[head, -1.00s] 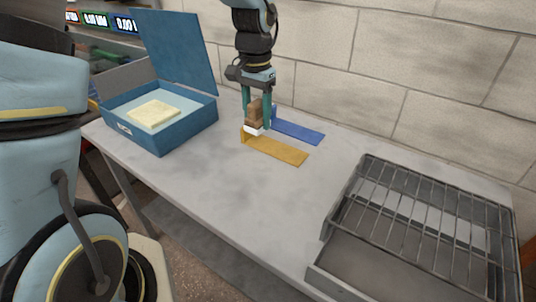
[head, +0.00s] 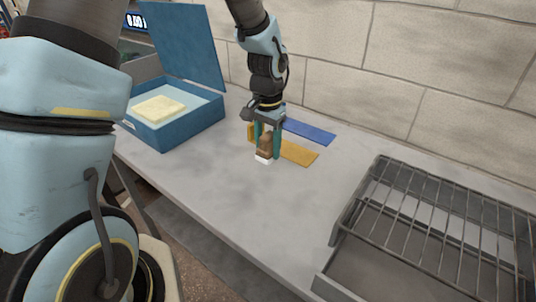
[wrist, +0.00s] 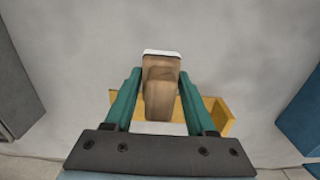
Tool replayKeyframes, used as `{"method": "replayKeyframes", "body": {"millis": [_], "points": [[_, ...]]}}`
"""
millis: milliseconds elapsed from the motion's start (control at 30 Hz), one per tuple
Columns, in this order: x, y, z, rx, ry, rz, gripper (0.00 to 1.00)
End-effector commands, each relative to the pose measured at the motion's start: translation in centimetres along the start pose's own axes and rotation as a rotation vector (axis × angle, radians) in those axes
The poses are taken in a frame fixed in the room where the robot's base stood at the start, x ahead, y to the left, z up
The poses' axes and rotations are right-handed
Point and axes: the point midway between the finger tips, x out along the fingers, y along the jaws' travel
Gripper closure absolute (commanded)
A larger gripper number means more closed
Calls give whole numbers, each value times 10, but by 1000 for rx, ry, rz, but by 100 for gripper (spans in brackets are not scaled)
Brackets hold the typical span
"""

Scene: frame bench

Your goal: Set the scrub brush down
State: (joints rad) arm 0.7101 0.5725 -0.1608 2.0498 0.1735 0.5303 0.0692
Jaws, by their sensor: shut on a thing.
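The scrub brush has a brown wooden body and white bristles at its lower end. In the head view the scrub brush (head: 265,148) is between the green fingers of my gripper (head: 267,142), near the table's middle. My gripper is shut on it. In the wrist view the brush (wrist: 161,85) stands between the two fingers (wrist: 158,92), with a white edge at its far end. The bristles are at or just above the grey table top (head: 215,180); I cannot tell whether they touch it.
A yellow bracket (head: 298,153) and a blue bracket (head: 310,132) lie just behind and right of the brush. An open blue box (head: 180,125) holding a pale yellow block (head: 158,108) is at the left. A wire rack on a metal tray (head: 345,272) is at the right. The front table is clear.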

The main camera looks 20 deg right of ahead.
Motion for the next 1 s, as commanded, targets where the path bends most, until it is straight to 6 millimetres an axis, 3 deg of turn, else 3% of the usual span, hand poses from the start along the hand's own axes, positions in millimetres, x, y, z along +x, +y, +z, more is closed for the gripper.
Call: {"method": "replayKeyframes", "body": {"millis": [233, 633, 667, 900, 1000], "points": [[32, 1, 1, 0, -3, 1, 89], [39, 0, 0, 0, -1, 0, 89], [39, 0, 0, 0, -1, 0, 43], [38, 0, 0, 0, -1, 0, 16], [38, 0, 0, 0, -1, 0, 14]]}}
